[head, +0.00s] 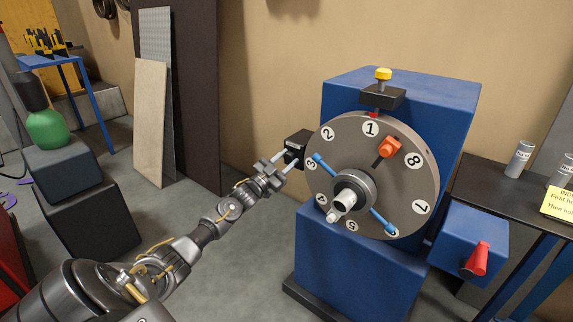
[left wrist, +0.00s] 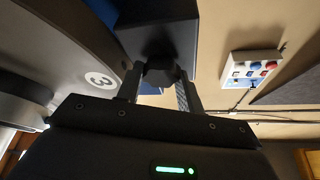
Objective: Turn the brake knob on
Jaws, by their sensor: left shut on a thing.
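A blue machine carries a large grey numbered dial (head: 415,178) with blue handles and an orange clamp. A black box (head: 299,140) juts out at the dial's left side. In the left wrist view, a dark faceted knob (left wrist: 160,73) sits on the face of this black box (left wrist: 155,25); it appears to be the brake knob. My left gripper (head: 284,161) reaches it from the left, and its fingers (left wrist: 160,88) are shut on the knob, one on each side. In the head view the knob is mostly hidden by the fingers. My right gripper is out of view.
A red lever (head: 477,259) on a small blue box stands at the machine's lower right, beside a dark table (head: 487,182) with metal cylinders. A yellow-topped plunger (head: 383,74) sits above the dial. Leaning boards (head: 150,125) stand behind at left; the floor between is clear.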

